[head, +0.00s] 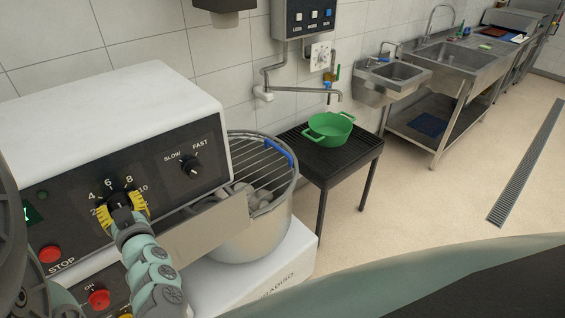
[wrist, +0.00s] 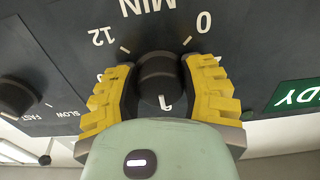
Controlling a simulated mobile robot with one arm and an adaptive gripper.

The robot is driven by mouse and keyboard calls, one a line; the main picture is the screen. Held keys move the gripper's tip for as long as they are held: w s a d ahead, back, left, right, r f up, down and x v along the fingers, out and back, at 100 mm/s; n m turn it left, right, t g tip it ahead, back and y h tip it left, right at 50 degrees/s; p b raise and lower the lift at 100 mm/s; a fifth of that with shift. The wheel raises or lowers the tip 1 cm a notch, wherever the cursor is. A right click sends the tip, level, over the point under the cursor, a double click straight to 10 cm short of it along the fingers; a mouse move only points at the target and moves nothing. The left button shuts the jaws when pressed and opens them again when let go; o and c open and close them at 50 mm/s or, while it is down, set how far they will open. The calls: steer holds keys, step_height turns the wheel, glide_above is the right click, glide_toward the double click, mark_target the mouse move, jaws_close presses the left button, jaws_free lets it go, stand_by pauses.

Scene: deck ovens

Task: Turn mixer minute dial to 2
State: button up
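The mixer's minute dial (wrist: 158,72) is a round black knob, seen upside down in the wrist view under the word MIN. The 0 and 12 marks show on either side of it. A white pointer line on the knob is at the bottom of the wrist view, away from 0 and 12, on the side of the middle numbers. My gripper (wrist: 160,92) has its two yellow fingers on opposite sides of the knob, their dark inner faces appearing to touch it. In the head view my gripper (head: 121,207) covers most of the dial; 4, 6, 8 and 10 show around it.
A slow/fast knob (head: 190,165) is to the right on the same panel. A red stop button (head: 50,254) and another red switch (head: 99,298) are below left. The mixer bowl (head: 250,231) with a wire guard stands right, and a green pot (head: 329,128) sits on a black stand.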

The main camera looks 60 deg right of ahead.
steer(key=shift+f, duration=0.1)
steer(key=c, duration=0.5)
steer(key=shift+b, duration=0.35)
steer(key=n+b, duration=0.2)
steer(key=b, duration=0.1)
steer(key=shift+f+n, duration=0.3)
steer(key=shift+n, duration=0.1)
steer(key=n+b, duration=0.3)
steer(key=b, duration=0.1)
steer(key=shift+n, duration=0.4)
steer(key=n+b, duration=0.4)
steer(key=n, duration=0.1)
steer(key=shift+s+d+r, duration=0.1)
steer(key=shift+d+r, duration=0.05)
steer(key=n+b, duration=0.2)
steer(key=n, duration=0.4)
steer(key=shift+r, duration=0.15)
